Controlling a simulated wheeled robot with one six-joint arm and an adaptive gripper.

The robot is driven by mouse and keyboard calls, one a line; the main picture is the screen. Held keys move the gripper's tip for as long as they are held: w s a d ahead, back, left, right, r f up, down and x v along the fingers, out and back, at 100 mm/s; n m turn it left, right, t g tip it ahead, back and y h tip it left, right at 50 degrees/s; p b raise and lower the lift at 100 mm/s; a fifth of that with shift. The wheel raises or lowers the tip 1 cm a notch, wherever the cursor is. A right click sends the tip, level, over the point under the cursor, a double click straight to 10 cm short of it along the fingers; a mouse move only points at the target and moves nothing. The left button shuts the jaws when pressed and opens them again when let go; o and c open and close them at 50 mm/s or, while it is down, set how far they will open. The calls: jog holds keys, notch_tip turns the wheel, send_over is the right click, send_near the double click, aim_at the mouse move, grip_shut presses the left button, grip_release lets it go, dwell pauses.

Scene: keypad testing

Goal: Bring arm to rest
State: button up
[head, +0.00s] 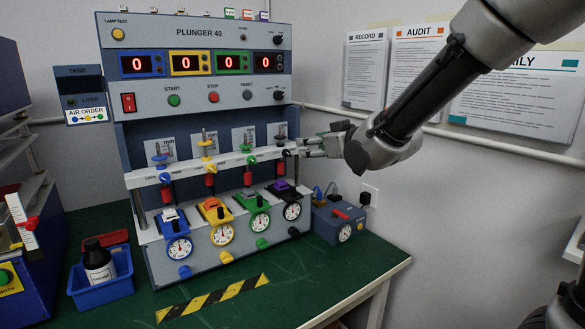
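My arm (436,86) reaches in from the upper right, across the wall posters. My gripper (306,148) is at the right side of the PLUNGER 40 machine (200,33), level with its white crossbar, close to the black knob at the right end. Whether it touches the knob cannot be told. The fingers are small and seen from the side, so their opening is unclear. No held object shows. The machine's displays (202,63) each read 0. Its plunger stations in blue, yellow, green and black stand below, each with a round dial.
A small blue box with a gauge (343,232) stands on the green table (330,285) right of the machine. Striped tape (212,298) marks the front. The table's right front is clear.

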jog(key=s+d+f+g+h, duration=0.3)
jog(key=s+d+f, duration=0.15)
jog(key=f, duration=0.25)
jog(key=s+d+f+m+g+h, duration=0.3)
jog(key=s+d+g+h, duration=0.1)
jog(key=s+d, duration=0.8)
jog(key=s+d+r+m, duration=0.2)
jog(key=s+d, duration=0.5)
jog(key=s+d+r+m+h, duration=0.1)
jog(key=s+d+r+m, duration=0.2)
jog(key=s+d, duration=0.4)
jog(key=shift+s+r+g+h, duration=0.2)
jog(key=shift+s+g+h, duration=0.1)
jog(key=shift+g, duration=0.1)
